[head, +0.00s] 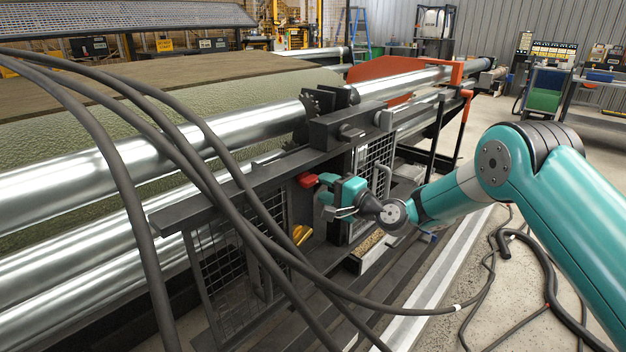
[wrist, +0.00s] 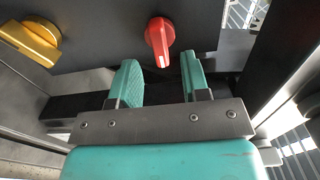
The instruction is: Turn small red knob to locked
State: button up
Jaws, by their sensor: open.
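The small red knob (wrist: 160,40) sits on a dark panel in the wrist view, with its pointed handle aimed down and slightly right. It also shows in the head view (head: 307,180), just left of my gripper. My gripper (wrist: 158,72) is open, with its two teal fingers apart and nothing between them. The knob is ahead of the fingertips, roughly in line with the gap, and appears apart from them. In the head view my gripper (head: 327,190) is close to the panel. Any lock markings cannot be made out.
A larger yellow knob (wrist: 32,42) is on the same panel to the left, and it shows lower in the head view (head: 301,234). Mesh guards (head: 375,165) stand beside the panel. Black hoses (head: 190,165) cross the foreground. Shiny rollers (head: 150,142) run behind.

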aim_at(314, 183)
jog(key=shift+x, duration=2.3)
grip_shut()
